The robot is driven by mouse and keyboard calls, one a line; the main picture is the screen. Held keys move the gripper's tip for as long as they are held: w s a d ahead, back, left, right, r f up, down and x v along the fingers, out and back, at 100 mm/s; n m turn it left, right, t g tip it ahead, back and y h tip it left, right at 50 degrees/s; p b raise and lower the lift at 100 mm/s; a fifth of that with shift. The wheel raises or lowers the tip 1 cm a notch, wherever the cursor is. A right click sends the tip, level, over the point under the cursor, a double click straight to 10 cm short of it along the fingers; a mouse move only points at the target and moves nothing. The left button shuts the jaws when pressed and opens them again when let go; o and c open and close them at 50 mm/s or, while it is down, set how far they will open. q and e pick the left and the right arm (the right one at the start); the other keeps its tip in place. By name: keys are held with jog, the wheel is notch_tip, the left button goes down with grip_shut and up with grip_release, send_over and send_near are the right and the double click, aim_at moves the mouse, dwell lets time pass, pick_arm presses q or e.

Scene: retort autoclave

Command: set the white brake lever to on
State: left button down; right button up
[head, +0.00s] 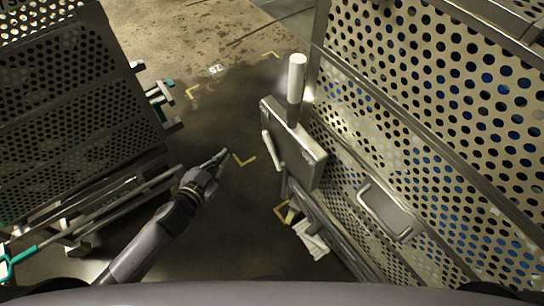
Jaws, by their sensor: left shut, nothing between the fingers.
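A smaller pale bar (266,149) is on the left side of that box. I cannot read any on or off mark. My left gripper (224,154) is shut and empty, low over the floor, to the left of the box and apart from it and the lever. My right gripper is not in view.
The right cart's perforated wall (455,110) has a metal handle (384,208). Another perforated cart (60,110) stands at the left, with teal-tipped bars near its base. Dark floor with yellow corner marks (244,160) lies open between the carts.

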aim_at(271, 152)
pick_arm(q)
jog(key=s+d+r+m+g+h, duration=0.1)
jog(key=s+d+r+m+h, duration=0.35)
jog(key=s+d+m, duration=0.4)
jog(key=w+d+m, duration=0.1)
jog(key=w+d, duration=0.1)
jog(key=w+d+f+m, duration=0.1)
jog(key=w+d, duration=0.2)
jog(key=w+d+m, duration=0.1)
jog(key=w+d, duration=0.1)
jog(key=w, duration=0.1)
jog(key=shift+w+d+f+h+p, duration=0.15)
jog(key=shift+w+f+h+p, duration=0.15)
jog(key=shift+h+p, duration=0.1)
jog(key=shift+w+a+f+b, duration=0.5)
jog(key=shift+w+a+f, duration=0.1)
jog(key=shift+w+f, duration=0.25)
jog(key=shift+w+a+f, duration=0.4)
jog(key=shift+a, duration=0.05)
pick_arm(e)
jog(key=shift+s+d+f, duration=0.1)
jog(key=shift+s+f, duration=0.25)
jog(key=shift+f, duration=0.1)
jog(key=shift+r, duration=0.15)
